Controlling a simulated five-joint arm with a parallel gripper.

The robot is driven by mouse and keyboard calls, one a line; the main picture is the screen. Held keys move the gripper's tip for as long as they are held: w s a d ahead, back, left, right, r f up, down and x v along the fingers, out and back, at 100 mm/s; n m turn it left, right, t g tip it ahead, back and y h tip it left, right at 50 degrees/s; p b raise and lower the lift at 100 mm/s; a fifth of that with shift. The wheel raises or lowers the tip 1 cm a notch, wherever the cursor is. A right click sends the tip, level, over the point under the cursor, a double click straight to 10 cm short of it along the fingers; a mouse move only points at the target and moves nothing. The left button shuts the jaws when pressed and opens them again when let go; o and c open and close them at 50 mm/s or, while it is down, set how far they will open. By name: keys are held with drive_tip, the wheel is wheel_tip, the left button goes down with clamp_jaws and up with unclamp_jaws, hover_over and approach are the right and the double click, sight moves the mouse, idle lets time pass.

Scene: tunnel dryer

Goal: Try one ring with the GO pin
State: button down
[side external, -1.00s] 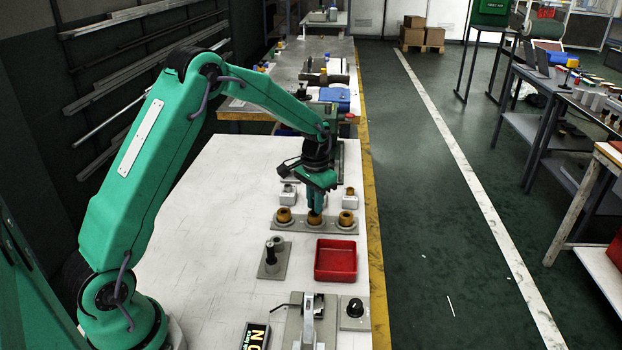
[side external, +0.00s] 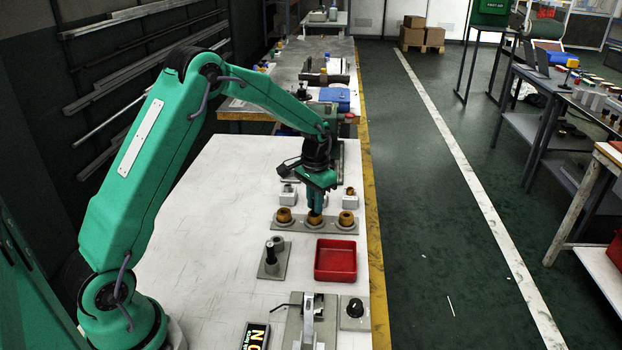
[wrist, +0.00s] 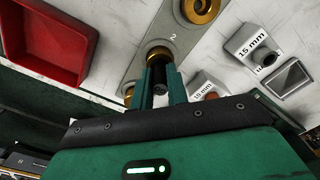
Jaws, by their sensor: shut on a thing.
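A grey plate (side external: 299,226) carries a row of brass rings: left (side external: 284,215), middle (side external: 315,219) and right (side external: 347,218). My gripper (side external: 315,208) points down over the middle ring. In the wrist view my gripper (wrist: 160,82) is shut on a dark round pin (wrist: 161,88), which is at the ring marked 2 (wrist: 158,53). The fingers hide part of the pin and ring, so I cannot tell how deep the pin sits. A grey pin stand (side external: 272,268) with a dark upright post (side external: 270,250) is nearer the camera. I cannot read any GO mark.
A red tray (side external: 336,261) stands right of the pin stand and looks empty. Behind the rings are small grey blocks (side external: 350,199); one in the wrist view reads 15 mm (wrist: 253,47). A clamp-like fixture (side external: 310,318) and a dial box (side external: 354,311) are in front. The table's left is clear.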

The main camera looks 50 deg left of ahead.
drive_tip(key=shift+r, duration=0.85)
drive_tip(key=shift+r, duration=0.35)
drive_tip(key=shift+r, duration=0.7)
drive_tip(key=shift+r, duration=0.35)
drive_tip(key=shift+r, duration=0.5)
